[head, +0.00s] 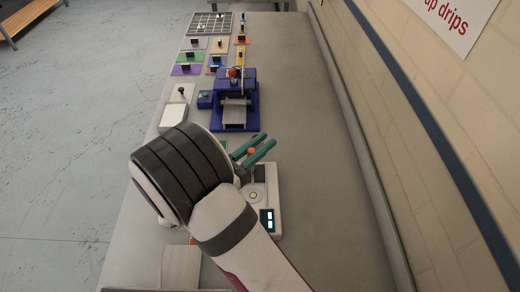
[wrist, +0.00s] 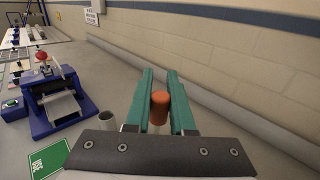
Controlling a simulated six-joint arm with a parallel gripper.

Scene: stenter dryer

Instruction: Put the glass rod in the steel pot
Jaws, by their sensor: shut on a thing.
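My gripper (head: 266,142) has two green fingers and is shut on the glass rod. The rod's orange end (head: 252,151) shows between the fingers. In the wrist view my gripper (wrist: 160,76) holds the glass rod (wrist: 159,108) roughly upright, with a pale shaft below the orange end. A grey open-topped cylinder (wrist: 107,117), which may be the steel pot, stands just left of the fingers, apart from the rod. It is hidden behind my arm in the head view. The rod's lower end is hidden.
A white device with a lit display (head: 267,220) is under and beside my gripper. A blue press (head: 236,100) stands farther along the bench. Several coloured mats (head: 187,70) and a grid tray (head: 211,16) lie beyond it. The wall side of the bench is clear.

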